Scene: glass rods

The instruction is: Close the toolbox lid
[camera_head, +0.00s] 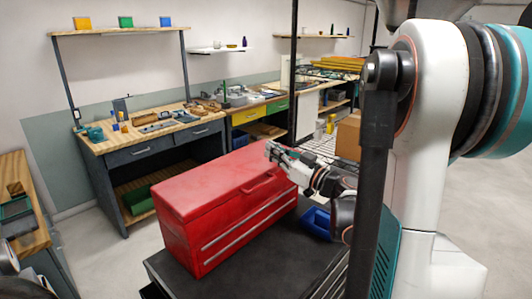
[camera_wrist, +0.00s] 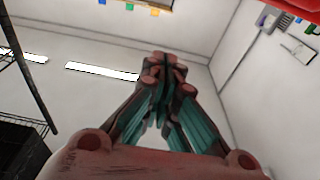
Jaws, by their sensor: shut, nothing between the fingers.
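The red toolbox (camera_head: 195,236) stands on a black cart top (camera_head: 228,278) in the head view. Its lid (camera_head: 215,184) looks down on the body, with no open gap that I can see. A handle (camera_head: 258,188) shows on its front side. My gripper (camera_head: 271,151) is at the right end of the lid, near its top edge; I cannot tell whether it touches. In the wrist view my gripper's fingers (camera_wrist: 165,68) are together and empty. A red part of the toolbox (camera_wrist: 293,5) shows at the upper right corner there.
A blue bin (camera_head: 317,222) sits right of the toolbox, below my arm. A workbench with tools (camera_head: 150,135) and a wall shelf with coloured bins (camera_head: 120,32) stand behind. A cardboard box (camera_head: 348,135) is behind my arm. Open floor lies left of the cart.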

